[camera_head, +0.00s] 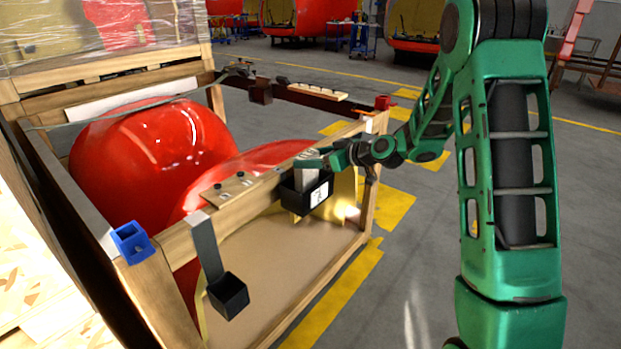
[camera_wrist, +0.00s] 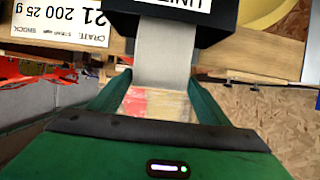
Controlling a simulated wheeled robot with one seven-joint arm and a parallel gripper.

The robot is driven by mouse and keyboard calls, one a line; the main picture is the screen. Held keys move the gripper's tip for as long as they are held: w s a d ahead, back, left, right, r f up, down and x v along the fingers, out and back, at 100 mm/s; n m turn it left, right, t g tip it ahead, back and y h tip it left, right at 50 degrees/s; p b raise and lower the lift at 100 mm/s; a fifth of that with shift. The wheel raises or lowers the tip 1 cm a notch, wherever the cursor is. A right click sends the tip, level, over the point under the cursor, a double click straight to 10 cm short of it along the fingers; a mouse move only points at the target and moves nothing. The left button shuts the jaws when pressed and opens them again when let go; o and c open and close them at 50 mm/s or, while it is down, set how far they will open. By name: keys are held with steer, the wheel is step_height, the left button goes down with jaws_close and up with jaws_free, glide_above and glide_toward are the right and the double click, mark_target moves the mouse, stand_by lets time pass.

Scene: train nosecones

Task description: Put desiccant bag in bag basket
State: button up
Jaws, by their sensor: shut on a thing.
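My gripper (camera_head: 312,162) is at the crate's front beam, just above a black basket (camera_head: 292,194) with a white label. In the wrist view my fingers (camera_wrist: 160,84) are on either side of a pale grey, flat piece (camera_wrist: 168,52), which I take for the desiccant bag. It also shows as a pale upright piece in the head view (camera_head: 308,179). Its far end reaches the rim of the black basket (camera_wrist: 220,20). I cannot tell how deep it sits inside. Any basket hanger behind it is hidden.
A second black basket (camera_head: 229,297) hangs on a grey strap to the left. A blue holder (camera_head: 131,242) sits on the crate's corner, and a red one (camera_head: 383,103) at the far corner. Red nosecones (camera_head: 150,150) fill the wooden crate. Open floor lies to the right.

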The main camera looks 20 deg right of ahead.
mark_target(311, 172)
steer(key=shift+d+f, duration=0.1)
steer(key=shift+f, duration=2.45)
steer(key=shift+f, duration=0.1)
steer(key=o, duration=1.5)
steer(key=v, duration=1.2)
steer(key=shift+s, duration=0.1)
